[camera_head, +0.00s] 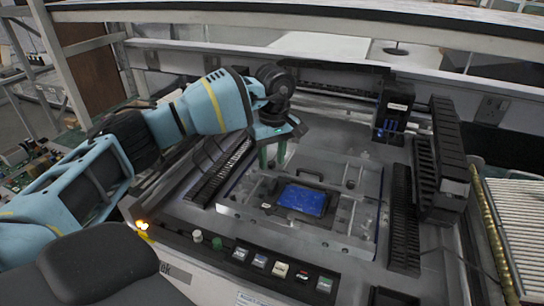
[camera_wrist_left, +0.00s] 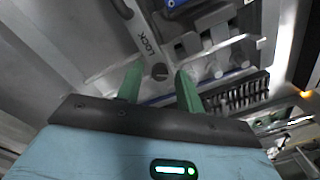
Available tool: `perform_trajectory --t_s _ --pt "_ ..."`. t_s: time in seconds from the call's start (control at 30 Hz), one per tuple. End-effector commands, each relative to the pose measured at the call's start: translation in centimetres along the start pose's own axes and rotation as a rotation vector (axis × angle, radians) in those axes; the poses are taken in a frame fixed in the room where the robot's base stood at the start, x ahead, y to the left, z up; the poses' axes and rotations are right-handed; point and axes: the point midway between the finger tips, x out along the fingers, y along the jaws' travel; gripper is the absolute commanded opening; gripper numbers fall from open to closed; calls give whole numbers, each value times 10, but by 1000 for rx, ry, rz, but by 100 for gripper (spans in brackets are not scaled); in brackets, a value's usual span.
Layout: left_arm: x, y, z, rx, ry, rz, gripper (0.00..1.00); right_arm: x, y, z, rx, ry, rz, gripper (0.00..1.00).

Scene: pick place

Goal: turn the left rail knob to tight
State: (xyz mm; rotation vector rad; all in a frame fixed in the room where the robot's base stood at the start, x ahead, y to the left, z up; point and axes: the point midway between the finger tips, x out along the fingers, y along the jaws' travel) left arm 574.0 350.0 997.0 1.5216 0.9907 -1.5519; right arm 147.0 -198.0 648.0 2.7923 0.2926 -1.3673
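My left gripper (camera_head: 272,162) reaches in from the left and points down at the left side of the metal fixture frame (camera_head: 330,229). Its two green fingers are apart in the left wrist view (camera_wrist_left: 160,69). Between the fingertips in that view is a small dark round knob (camera_wrist_left: 160,72), at the end of a grey bar (camera_wrist_left: 146,40) marked LOCK. I see a gap on each side of the knob, and cannot tell how far above it the fingers are. The knob is not clear in the head view. My right gripper is not in view.
A blue board (camera_head: 302,200) lies inside the frame. A row of buttons (camera_head: 281,270) lines the machine's front. Black slotted racks (camera_head: 404,222) stand right of the frame, with a black block (camera_head: 396,105) behind. Open air is above the fixture.

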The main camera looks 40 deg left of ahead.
Motion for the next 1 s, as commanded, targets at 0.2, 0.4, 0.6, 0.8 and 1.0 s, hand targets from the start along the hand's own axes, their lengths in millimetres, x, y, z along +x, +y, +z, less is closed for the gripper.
perform_trajectory --t_s 0.2,0.4,0.6,0.8,1.0 --pt "0 0 0 0 0 0 41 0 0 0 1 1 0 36" --pt "-8 1 0 -1 1 2 41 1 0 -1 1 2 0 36" --pt "-38 1 0 0 0 4 41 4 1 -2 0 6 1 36" --pt "-66 1 0 0 1 2 41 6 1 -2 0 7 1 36" --pt "-78 0 0 -1 0 1 41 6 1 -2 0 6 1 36"
